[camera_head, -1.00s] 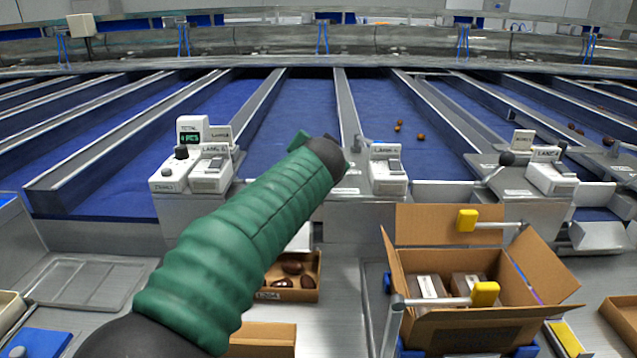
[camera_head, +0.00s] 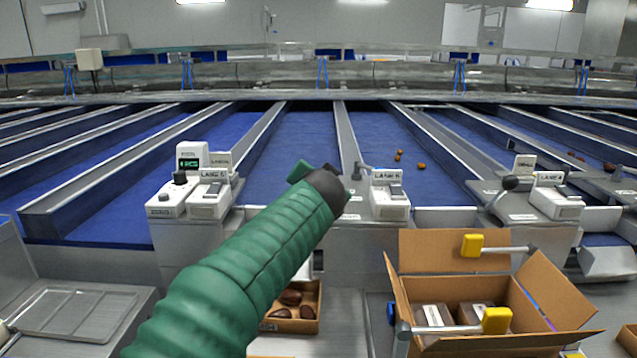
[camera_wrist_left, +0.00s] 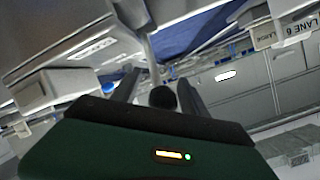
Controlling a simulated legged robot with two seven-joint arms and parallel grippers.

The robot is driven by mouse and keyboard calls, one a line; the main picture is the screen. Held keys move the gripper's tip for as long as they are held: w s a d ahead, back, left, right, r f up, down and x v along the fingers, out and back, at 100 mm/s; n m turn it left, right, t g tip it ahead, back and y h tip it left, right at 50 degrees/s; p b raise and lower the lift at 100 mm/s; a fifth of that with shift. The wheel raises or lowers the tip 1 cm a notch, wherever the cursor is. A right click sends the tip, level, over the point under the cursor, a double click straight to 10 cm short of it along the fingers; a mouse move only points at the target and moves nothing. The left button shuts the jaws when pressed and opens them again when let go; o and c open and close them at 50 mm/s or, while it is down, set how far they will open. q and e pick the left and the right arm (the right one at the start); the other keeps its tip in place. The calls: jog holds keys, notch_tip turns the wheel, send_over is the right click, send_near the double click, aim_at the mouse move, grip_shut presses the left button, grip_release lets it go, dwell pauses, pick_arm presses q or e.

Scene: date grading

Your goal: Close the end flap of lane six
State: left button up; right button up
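The lane six control box (camera_head: 390,198), labelled LANE 6, stands at the lane ends in the middle of the head view. A thin grey lever (camera_head: 362,171) rises at its left. My left arm's green sleeve reaches up to there, and its own end hides the gripper in the head view. In the left wrist view my left gripper (camera_wrist_left: 160,85) has its fingers apart, with a round black knob (camera_wrist_left: 163,97) between them and a gap at the knob's left. A LANE 6 sign (camera_wrist_left: 293,27) shows at upper right. The end flap is mostly hidden behind my arm. My right gripper is out of view.
The lane five box (camera_head: 209,200) stands left, another lane box (camera_head: 553,196) right, with a black-knobbed lever (camera_head: 511,183). Below are a small tray of dates (camera_head: 318,312), an open carton (camera_head: 560,285) between yellow-tipped arms (camera_head: 472,245), and a metal tray (camera_head: 40,335) at left.

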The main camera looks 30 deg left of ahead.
pick_arm(q)
jog(key=shift+r, duration=0.1)
jog(key=v, duration=1.6)
jog(key=shift+s+d, duration=0.25)
jog(key=shift+s, duration=0.1)
